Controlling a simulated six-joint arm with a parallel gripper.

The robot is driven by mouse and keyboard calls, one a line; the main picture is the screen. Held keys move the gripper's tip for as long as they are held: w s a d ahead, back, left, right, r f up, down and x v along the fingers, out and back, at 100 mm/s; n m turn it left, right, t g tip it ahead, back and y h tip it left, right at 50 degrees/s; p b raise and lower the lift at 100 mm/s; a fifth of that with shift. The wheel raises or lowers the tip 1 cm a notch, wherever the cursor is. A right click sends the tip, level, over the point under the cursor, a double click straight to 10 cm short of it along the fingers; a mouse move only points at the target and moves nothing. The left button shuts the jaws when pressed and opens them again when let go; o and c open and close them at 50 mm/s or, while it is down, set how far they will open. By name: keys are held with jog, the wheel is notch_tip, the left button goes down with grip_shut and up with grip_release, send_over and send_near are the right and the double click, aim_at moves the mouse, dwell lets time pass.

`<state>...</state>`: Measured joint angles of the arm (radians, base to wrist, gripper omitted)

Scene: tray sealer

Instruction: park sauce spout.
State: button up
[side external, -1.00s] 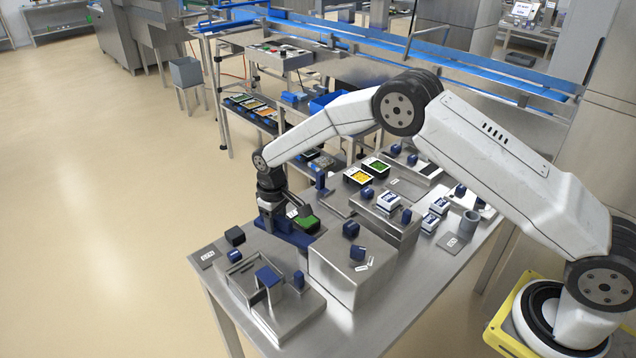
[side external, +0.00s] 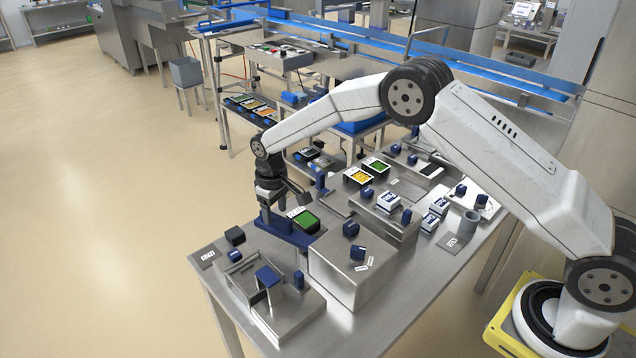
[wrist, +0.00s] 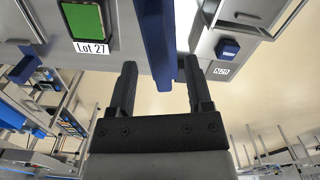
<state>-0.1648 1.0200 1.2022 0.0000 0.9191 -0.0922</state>
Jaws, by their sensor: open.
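My gripper (side external: 268,214) hangs at the left part of the steel table, over a long blue part (side external: 285,234). In the wrist view my gripper (wrist: 160,72) has its two black fingers apart, with nothing gripped between them. The end of the blue part (wrist: 158,45) shows just beyond and between the fingertips. A tray with green contents (side external: 304,219) lies beside the blue part; the wrist view shows it as a green tray (wrist: 84,18) with a "Lot 27" label. I cannot tell for sure which piece is the sauce spout.
A steel block (side external: 352,285) with blue pieces stands to the right of the gripper. A steel fixture with a blue-topped post (side external: 269,277) stands in front. A tag marked N20 (wrist: 221,70) shows in the wrist view. Yellow (side external: 357,176) and green (side external: 376,164) trays lie farther back.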

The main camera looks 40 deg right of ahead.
jog(key=shift+r, duration=1.85)
jog(key=shift+s+d+r, duration=0.3)
jog(key=shift+s+r, duration=0.1)
jog(key=s+d+r+m+t, duration=0.1)
jog(key=s+d, duration=0.2)
jog(key=s, duration=0.6)
jog(key=s+d+r+m, duration=0.1)
jog(key=s+d+r, duration=0.1)
jog(key=s, duration=0.7)
jog(key=s+d+r+m+t, duration=0.1)
jog(key=s+d+r, duration=0.1)
jog(key=s, duration=0.7)
jog(key=shift+s+d+t, duration=0.3)
jog(key=shift+s+d, duration=0.1)
jog(key=shift+d, duration=0.5)
